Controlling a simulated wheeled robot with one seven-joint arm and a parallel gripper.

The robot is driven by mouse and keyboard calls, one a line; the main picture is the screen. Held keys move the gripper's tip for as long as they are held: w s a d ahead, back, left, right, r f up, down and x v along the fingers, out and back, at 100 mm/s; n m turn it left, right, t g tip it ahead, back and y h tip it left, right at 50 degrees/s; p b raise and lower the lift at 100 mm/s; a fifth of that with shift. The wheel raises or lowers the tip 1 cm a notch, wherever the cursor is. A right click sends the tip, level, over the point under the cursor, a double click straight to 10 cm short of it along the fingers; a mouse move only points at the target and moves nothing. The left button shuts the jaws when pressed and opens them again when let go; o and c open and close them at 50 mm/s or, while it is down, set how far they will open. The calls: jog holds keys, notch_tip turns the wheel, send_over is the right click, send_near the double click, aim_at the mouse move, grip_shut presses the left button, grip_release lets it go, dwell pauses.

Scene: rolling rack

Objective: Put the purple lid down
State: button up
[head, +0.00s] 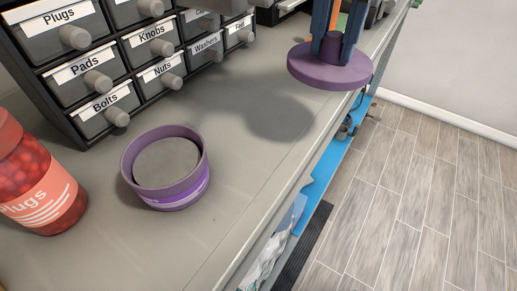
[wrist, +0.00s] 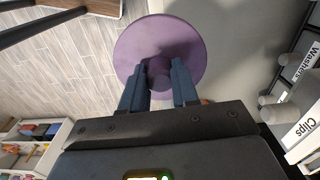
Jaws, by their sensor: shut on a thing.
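The purple lid (head: 326,70) is a round disc with a knob on top. My gripper (head: 338,40) is shut on the knob and holds the lid level above the rack's top near its front edge, at the upper right of the head view. In the wrist view the lid (wrist: 160,48) lies beyond my gripper's fingers (wrist: 160,85), which close on the knob. An open purple round container (head: 167,170) with a grey inside stands on the grey top, apart from the lid.
A drawer cabinet (head: 120,65) with labelled drawers stands at the back. A jar of red pieces (head: 35,180) stands at left. The grey top (head: 235,165) is clear between the container and the lid. A blue lower shelf (head: 322,172) shows below the front edge.

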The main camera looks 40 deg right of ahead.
jog(key=shift+s+d+f+m, duration=0.15)
jog(key=shift+s+d+m, duration=0.5)
jog(key=shift+d+m, duration=0.05)
jog(key=shift+a+f, duration=0.15)
jog(key=w+a+f, duration=0.1)
jog(key=a+f, duration=0.1)
jog(key=a, duration=0.1)
jog(key=w+a+f+p, duration=0.1)
jog(key=w+a+f, duration=0.1)
jog(key=a, duration=0.1)
jog(key=w+a+f+p, duration=0.1)
jog(key=a+f, duration=0.1)
jog(key=a, duration=0.1)
jog(key=shift+w+a+f, duration=0.25)
jog(key=shift+w+a, duration=0.05)
jog(key=shift+a, duration=0.1)
notch_tip(320, 180, down, 4)
jog(key=shift+a+r+p, duration=0.1)
jog(key=shift+r+p, duration=0.05)
jog(key=shift+p, duration=0.5)
jog(key=shift+f, duration=0.25)
jog(key=shift+f+b, duration=0.2)
jog(key=shift+b, duration=0.1)
jog(key=o, duration=1)
jog(key=shift+r, duration=0.1)
